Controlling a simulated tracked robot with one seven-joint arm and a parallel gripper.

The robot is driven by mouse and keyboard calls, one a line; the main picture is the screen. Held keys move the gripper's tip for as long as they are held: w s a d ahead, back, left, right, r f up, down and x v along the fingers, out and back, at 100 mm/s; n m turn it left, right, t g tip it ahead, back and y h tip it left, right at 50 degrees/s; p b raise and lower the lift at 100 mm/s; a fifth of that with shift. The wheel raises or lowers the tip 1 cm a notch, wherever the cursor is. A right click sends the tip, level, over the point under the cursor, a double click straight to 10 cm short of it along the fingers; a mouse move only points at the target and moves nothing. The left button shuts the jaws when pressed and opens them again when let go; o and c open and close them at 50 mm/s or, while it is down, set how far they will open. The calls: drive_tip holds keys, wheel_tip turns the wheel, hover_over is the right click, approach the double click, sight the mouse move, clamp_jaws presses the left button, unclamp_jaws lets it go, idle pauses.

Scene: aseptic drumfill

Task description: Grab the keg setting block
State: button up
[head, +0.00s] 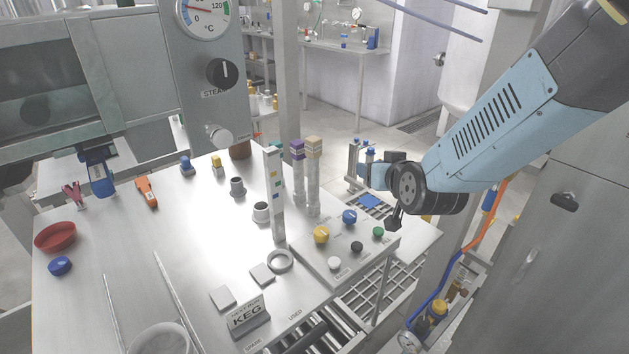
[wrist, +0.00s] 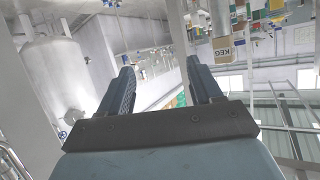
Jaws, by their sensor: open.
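Upright posts stand behind the button panel: a white one with coloured marks (head: 274,195), one with a purple top (head: 298,170) and one with a tan top (head: 313,175). I cannot tell which of these is the keg setting block. My gripper (head: 393,222) is right of the posts, beyond the panel's right end, apart from them. In the wrist view its two fingers (wrist: 162,88) are spread with nothing between them.
The sloped panel (head: 310,262) carries several coloured knobs. Flat grey plates (head: 223,297) and a ring (head: 280,261) lie left of it. A red dish (head: 55,236), blue cap (head: 60,266) and orange tool (head: 147,192) are at the table's left.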

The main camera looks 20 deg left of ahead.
sight(315, 173)
drive_tip(key=s+a+f+n+t+y, duration=0.1)
drive_tip(key=s+a+f, duration=0.2)
drive_tip(key=a, duration=0.2)
drive_tip(key=s+a+f+n+y, duration=0.1)
drive_tip(key=s+a+f+y, duration=0.1)
drive_tip(key=a, duration=0.2)
drive_tip(key=x, duration=0.8)
drive_tip(key=shift+f+x, duration=0.15)
drive_tip(key=shift+x, duration=1.25)
drive_tip(key=shift+f+x, duration=0.15)
drive_tip(key=shift+x, duration=1.25)
drive_tip(key=shift+d, duration=0.15)
clamp_jaws()
drive_tip(key=shift+r, duration=0.1)
